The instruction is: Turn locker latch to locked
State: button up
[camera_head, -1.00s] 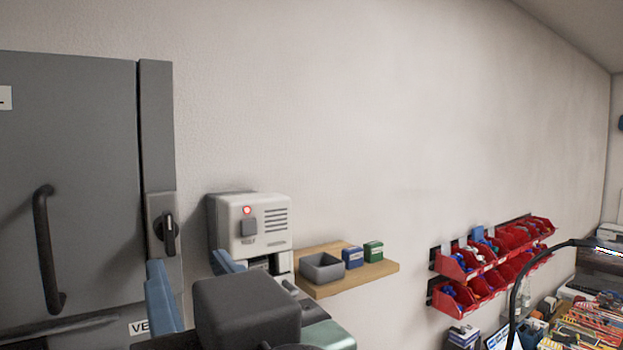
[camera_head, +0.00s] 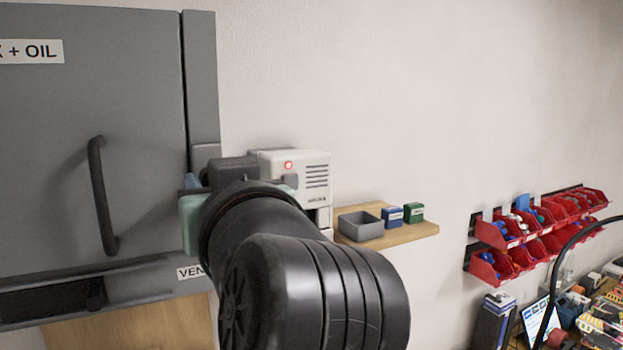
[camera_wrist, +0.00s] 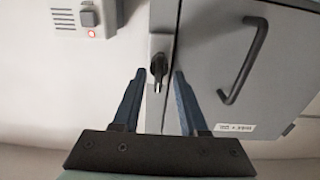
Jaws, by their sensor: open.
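The grey locker (camera_head: 140,110) fills the left of the head view, with its door closed against the frame. The latch (camera_wrist: 159,68) is a dark lever on a light plate at the locker's edge in the wrist view, which appears rotated. In the head view my arm and gripper hide the lever. My gripper (camera_wrist: 158,76) is open, with its two blue fingers on either side of the latch lever. A gap shows between each finger and the lever; I cannot tell whether the tips reach its depth. In the head view only a little blue of the fingers shows.
A black door handle (camera_head: 103,195) stands out from the locker door. A white box with a red light (camera_head: 298,170) is on the wall close right of my gripper. A wooden shelf (camera_head: 400,236) and red bins (camera_head: 500,232) are farther right.

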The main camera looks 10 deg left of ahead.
jog(key=shift+w, duration=0.2)
grip_shut()
jog(key=shift+m, duration=0.3)
jog(key=m, duration=1.7)
jog(key=shift+w+d+f, duration=0.1)
jog(key=shift+d+f, duration=0.1)
jog(key=shift+f, duration=0.05)
jog(key=shift+m, duration=0.3)
dwell(0.4)
